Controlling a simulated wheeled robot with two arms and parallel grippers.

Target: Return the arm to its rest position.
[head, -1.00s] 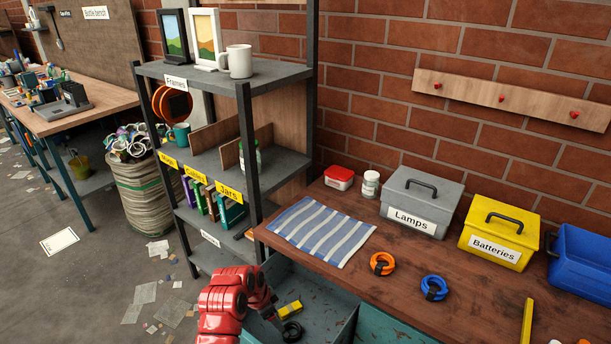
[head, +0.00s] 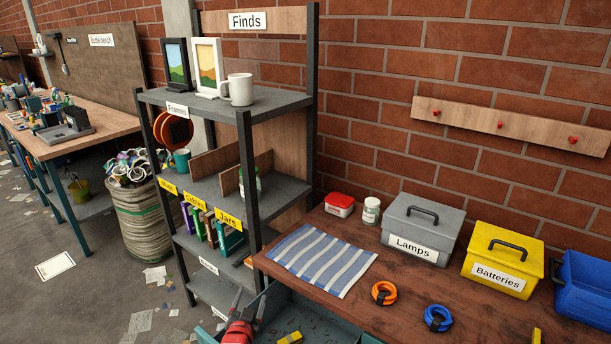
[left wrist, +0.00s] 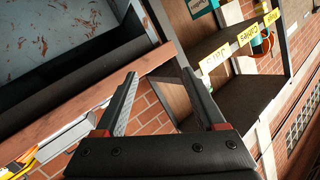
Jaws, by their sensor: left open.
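My left gripper (head: 250,304) shows at the bottom of the head view, beside the front left corner of the wooden table and in front of the shelf. Its two dark fingers point up and stand apart, with nothing between them. In the left wrist view the same open fingers (left wrist: 158,78) frame brick wall and a wooden edge, and the gap is empty. Most of my left arm is below the head view. My right gripper is in neither view.
The shelf (head: 282,102) stands just beyond the gripper.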

